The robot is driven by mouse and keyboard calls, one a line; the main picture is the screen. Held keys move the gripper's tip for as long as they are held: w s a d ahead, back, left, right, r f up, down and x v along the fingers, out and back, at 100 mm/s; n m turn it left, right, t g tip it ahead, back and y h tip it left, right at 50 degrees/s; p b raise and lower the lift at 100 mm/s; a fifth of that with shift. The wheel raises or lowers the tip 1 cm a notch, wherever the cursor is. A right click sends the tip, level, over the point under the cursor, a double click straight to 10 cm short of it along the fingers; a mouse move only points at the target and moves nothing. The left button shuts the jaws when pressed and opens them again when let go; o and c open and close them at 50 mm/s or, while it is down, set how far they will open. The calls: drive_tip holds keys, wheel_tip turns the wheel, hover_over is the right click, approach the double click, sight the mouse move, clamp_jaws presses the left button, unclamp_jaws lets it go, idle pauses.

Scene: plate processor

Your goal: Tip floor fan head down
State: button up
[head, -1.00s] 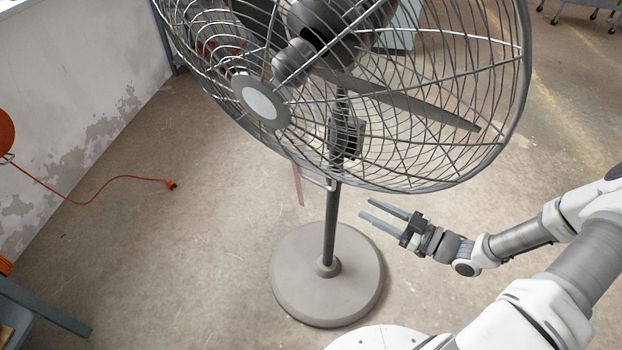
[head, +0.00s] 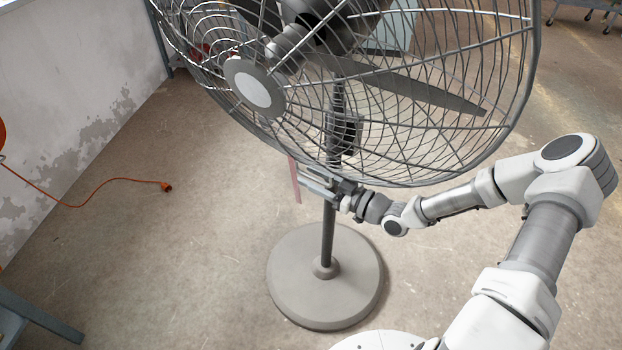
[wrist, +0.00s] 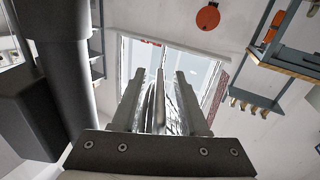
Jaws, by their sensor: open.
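The floor fan stands upright, its wire-caged head (head: 350,80) large at the top of the head view, with the round hub plate (head: 254,84) facing left and toward me. Its dark pole (head: 328,235) rises from a round grey base (head: 300,285). My gripper (head: 312,184) is open just below the cage, at the pole's upper part, fingers pointing left. In the wrist view, thin metal pieces (wrist: 159,100) show between the open fingers (wrist: 160,78); I cannot tell whether they touch. A thick dark post (wrist: 68,90) runs close by on the left.
An orange cable (head: 100,185) lies on the floor at left by the stained wall (head: 75,90). A blue-grey frame (head: 40,318) stands at lower left. Floor around the base is clear. The wrist view shows a shelf (wrist: 285,65) at right.

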drive_tip(key=shift+w+a, duration=0.15)
drive_tip(key=shift+a, duration=0.05)
clamp_jaws()
idle(1.4)
